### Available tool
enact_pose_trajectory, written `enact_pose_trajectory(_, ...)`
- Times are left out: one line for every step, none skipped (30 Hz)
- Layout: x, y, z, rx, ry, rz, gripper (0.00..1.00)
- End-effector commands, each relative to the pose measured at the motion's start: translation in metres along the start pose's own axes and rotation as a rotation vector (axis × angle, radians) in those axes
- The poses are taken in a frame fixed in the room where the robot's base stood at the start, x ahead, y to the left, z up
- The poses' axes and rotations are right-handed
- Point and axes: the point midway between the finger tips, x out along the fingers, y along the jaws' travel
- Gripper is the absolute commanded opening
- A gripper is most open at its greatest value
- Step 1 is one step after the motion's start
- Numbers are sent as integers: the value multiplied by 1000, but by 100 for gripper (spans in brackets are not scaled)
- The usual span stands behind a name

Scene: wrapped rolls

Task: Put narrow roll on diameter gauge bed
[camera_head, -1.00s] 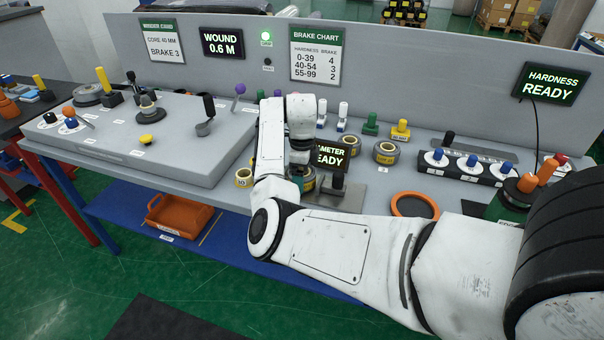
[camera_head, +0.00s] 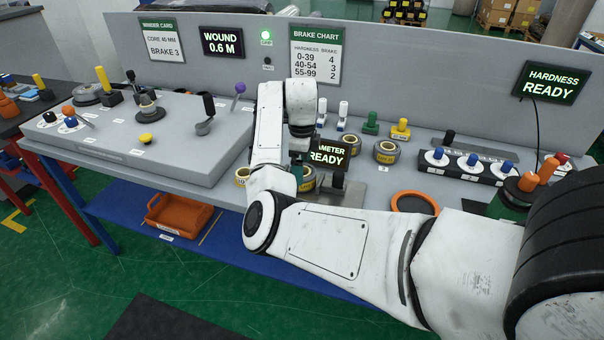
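My gripper (camera_head: 297,171) points down at the front middle of the bench, left of the diameter gauge display (camera_head: 328,153). My own arm mostly hides its fingers. A yellow-banded roll (camera_head: 308,182) shows at or just beside the fingers, partly hidden; I cannot tell whether it is held. Another yellow-labelled roll (camera_head: 242,176) is left of my forearm, partly covered. Two more wrapped rolls, one (camera_head: 352,144) behind the display and one (camera_head: 386,152) to its right, stand on the bench. I cannot tell which roll is narrow. A grey metal plate (camera_head: 350,194) lies at the gauge, partly hidden.
An orange ring (camera_head: 415,203) lies right of the gauge. Green and yellow fixtures (camera_head: 371,124) stand behind the rolls. A row of blue knobs (camera_head: 470,163) is farther right. A sloped grey console (camera_head: 150,140) fills the left. An orange bin (camera_head: 178,214) sits on the lower shelf.

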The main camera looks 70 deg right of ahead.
Motion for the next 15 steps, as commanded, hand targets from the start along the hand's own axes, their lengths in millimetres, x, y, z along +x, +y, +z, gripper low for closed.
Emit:
enact_pose_trajectory(-11, -1, 1, 1, -3, -4, 100)
enact_pose_trajectory(-18, -1, 1, 2, -4, -3, 100)
enact_pose_trajectory(-26, -1, 0, 2, -4, -4, 100)
enact_pose_trajectory(-32, -1, 0, 3, -3, -3, 100)
enact_pose_trajectory(-38, -1, 0, 2, -3, -3, 100)
enact_pose_trajectory(-46, -1, 0, 1, -3, -3, 100)
enact_pose_trajectory(-51, -1, 0, 1, -3, -2, 100)
enact_pose_trajectory(-56, -1, 0, 1, -3, -2, 100)
enact_pose_trajectory(-63, -1, 0, 2, -3, -2, 100)
enact_pose_trajectory(-68, -1, 0, 2, -3, -1, 100)
enact_pose_trajectory(-71, -1, 0, 2, -2, -1, 100)
enact_pose_trajectory(-75, -1, 0, 1, -2, -1, 100)
enact_pose_trajectory(-78, -1, 0, 1, -2, -1, 100)
enact_pose_trajectory(-80, 0, 0, 1, -2, -1, 100)
enact_pose_trajectory(-82, 0, 0, 0, -1, 0, 100)
